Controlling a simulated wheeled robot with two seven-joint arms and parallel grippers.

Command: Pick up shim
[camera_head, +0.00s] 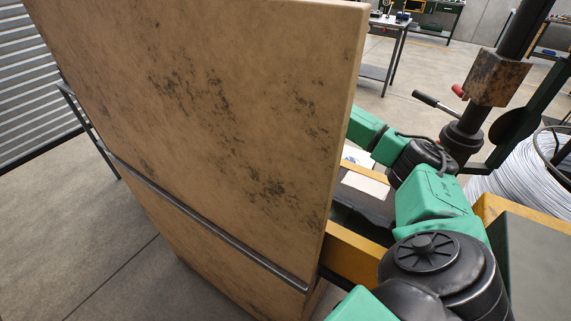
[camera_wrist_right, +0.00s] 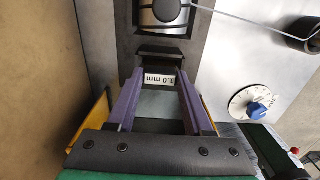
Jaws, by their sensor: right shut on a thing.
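In the right wrist view, my right gripper (camera_wrist_right: 160,75) points up the picture, its two purple fingers closed on a small piece. A white label (camera_wrist_right: 159,79) reading "1.0 mm" shows between the fingertips; I take this piece to be the shim. A dark block (camera_wrist_right: 160,54) lies just beyond the fingertips, and I cannot tell whether the shim touches it. In the head view a large tan panel hides the work area, and neither gripper shows there.
The tan panel (camera_head: 225,110) with a metal rail fills the head view's left and middle. A wire spool (camera_head: 525,175) stands at the right. In the right wrist view, a steel cylinder (camera_wrist_right: 162,14) is above the fingertips and a dial with a blue knob (camera_wrist_right: 258,108) is right.

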